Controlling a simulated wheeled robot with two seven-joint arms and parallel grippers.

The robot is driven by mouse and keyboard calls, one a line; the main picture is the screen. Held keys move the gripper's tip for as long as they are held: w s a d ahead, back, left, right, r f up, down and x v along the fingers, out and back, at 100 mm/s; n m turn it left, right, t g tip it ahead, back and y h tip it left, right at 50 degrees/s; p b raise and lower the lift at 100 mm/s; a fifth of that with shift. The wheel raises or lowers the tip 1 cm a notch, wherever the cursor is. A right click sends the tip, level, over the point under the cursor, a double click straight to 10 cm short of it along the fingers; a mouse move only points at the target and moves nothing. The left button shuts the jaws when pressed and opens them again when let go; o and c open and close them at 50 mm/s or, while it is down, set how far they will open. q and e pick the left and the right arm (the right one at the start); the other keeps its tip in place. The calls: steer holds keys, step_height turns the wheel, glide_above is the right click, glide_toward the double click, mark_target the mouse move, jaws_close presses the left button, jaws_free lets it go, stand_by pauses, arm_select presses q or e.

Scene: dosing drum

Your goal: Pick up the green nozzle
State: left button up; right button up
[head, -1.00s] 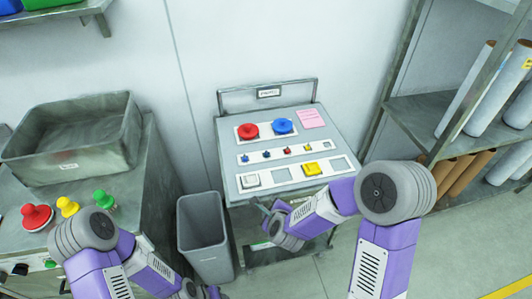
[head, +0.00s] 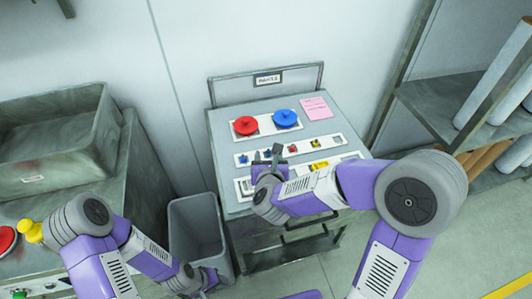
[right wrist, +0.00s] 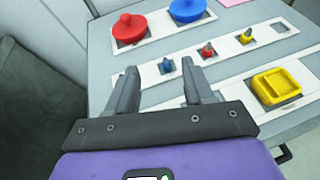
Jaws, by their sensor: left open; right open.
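One blue nozzle (right wrist: 166,65), the red and the yellow also show in the right wrist view. My right gripper (right wrist: 160,72) is open and empty above the panel, its fingers pointing towards the strip near the blue nozzles. My left gripper (head: 213,277) is low by the grey bin, open, its fingers barely visible.
Red (head: 246,125) and blue (head: 286,119) round knobbed parts sit behind the strip. A yellow square part (right wrist: 276,86) is in front. A grey bin (head: 196,225) stands left of the cart. My left arm covers part of the left bench; a yellow knobbed part (head: 31,231) shows there.

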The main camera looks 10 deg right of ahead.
mark_target(269, 151)
steer(key=f+b, duration=0.1)
steer(key=w+f, duration=0.1)
steer(key=f, duration=0.1)
steer(key=shift+b, duration=0.4)
steer(key=x, duration=0.2)
steer(key=b+x, duration=0.1)
steer(key=x, duration=0.1)
steer(key=f+x, duration=0.1)
steer(key=x, duration=0.1)
steer(key=shift+s+d, duration=0.15)
steer(key=shift+d, duration=0.15)
steer(key=shift+w+d+f, duration=0.1)
steer(key=shift+w+f, duration=0.05)
steer(key=shift+w, duration=0.4)
arm_select(q)
steer(key=f, duration=0.2)
steer(key=w+f, duration=0.1)
steer(key=f, duration=0.1)
steer(key=shift+f, duration=0.1)
arm_select(e)
jaws_close()
